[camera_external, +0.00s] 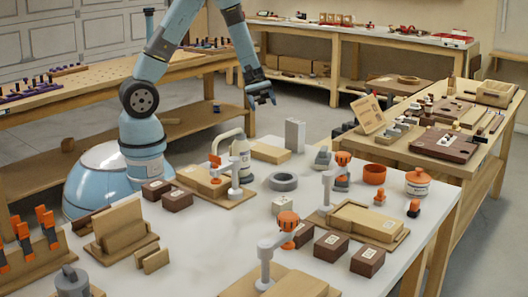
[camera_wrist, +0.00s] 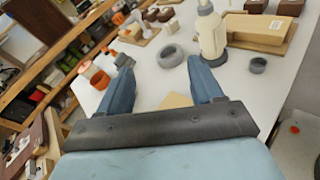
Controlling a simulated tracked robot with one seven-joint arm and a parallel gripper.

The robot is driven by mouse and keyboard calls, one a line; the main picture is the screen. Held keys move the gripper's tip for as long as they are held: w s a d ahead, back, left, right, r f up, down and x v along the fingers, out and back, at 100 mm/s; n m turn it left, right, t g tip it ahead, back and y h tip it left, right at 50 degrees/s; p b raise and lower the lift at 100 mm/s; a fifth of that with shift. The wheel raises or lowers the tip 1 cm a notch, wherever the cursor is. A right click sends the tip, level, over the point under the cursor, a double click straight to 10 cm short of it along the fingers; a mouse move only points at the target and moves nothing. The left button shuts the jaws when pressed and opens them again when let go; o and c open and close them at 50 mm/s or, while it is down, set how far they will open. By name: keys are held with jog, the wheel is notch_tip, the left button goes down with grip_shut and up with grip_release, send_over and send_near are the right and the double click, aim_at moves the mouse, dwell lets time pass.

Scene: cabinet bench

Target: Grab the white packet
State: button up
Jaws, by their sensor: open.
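The closest match to a white packet is a pale grey-white upright block (camera_external: 295,135) near the far edge of the white table, beside a flat tan wooden block (camera_external: 270,150). I cannot tell for sure that it is the packet. My gripper (camera_external: 262,100) hangs above and beyond the table's far edge, up and left of that block, touching nothing. In the wrist view my gripper (camera_wrist: 161,63) has its two blue fingers wide apart with nothing held. A tan piece (camera_wrist: 176,100) shows low between them; the pale block is not clearly visible there.
A white bottle-like thing (camera_external: 240,152) and a grey ring (camera_external: 283,181) stand near the pale block. An orange bowl (camera_external: 375,174) and a lidded pot (camera_external: 417,181) are to the right. Brown boxes (camera_external: 332,246) and wooden trays crowd the front. Air around my gripper is clear.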

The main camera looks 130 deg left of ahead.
aim_at(302, 124)
jog(key=s+a+f+n+t+y, duration=0.3)
jog(key=a+f+n, duration=0.1)
jog(key=a, duration=0.2)
jog(key=s+a+f+n+t+y, duration=0.3)
jog(key=a+f+n, duration=0.1)
jog(key=a, duration=0.2)
jog(key=x, duration=1.3)
jog(key=shift+w+a+f, duration=0.15)
jog(key=shift+w+a, duration=0.1)
jog(key=shift+w, duration=0.15)
grip_shut()
